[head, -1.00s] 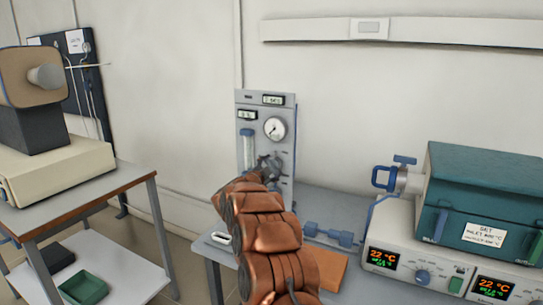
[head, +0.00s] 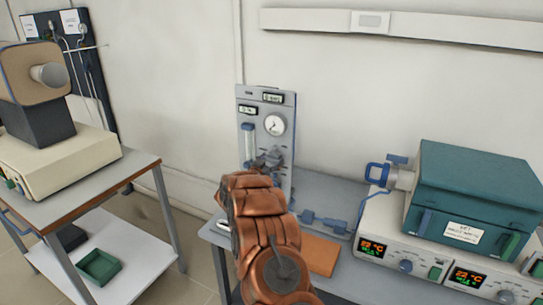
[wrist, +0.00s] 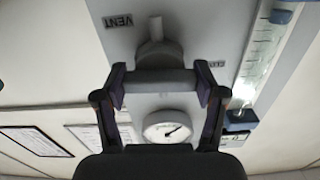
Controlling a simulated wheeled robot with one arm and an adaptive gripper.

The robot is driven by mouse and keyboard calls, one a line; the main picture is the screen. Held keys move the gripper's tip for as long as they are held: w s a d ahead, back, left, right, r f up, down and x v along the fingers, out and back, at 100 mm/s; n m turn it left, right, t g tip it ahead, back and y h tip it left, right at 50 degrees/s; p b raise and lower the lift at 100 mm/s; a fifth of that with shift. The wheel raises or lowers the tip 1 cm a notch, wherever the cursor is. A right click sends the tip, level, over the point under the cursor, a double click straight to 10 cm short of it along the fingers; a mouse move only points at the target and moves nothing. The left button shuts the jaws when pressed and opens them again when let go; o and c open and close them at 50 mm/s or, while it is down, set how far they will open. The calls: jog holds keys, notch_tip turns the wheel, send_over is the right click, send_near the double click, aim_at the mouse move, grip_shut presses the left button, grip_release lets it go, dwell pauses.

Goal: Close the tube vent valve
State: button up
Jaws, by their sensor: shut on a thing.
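The tube vent valve (wrist: 155,52) is a grey knob with a crossbar handle (wrist: 160,77) on the grey gas panel (head: 285,103). A VENT label (wrist: 118,21) is beside it in the wrist view, which shows the panel upside down. My gripper (wrist: 161,82) has one finger at each end of the handle and is shut on it. The handle lies crosswise between the fingers. In the head view my copper-coloured arm hides part of the panel's lower half, and valve and gripper are hard to tell apart there.
The panel also carries a round gauge (wrist: 167,127) and a flow tube (wrist: 265,50). A teal tube furnace (head: 470,185) with a blue-handled end fitting (head: 378,173) stands at the right. An orange pad (head: 320,255) lies on the bench. A cart (head: 95,180) stands at the left.

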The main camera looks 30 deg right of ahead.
jog(key=shift+n, duration=0.4)
jog(key=o, duration=1.1)
jog(key=shift+o, duration=0.2)
jog(key=shift+a+p, duration=0.1)
jog(key=shift+p, duration=0.2)
jog(key=v, duration=1.2)
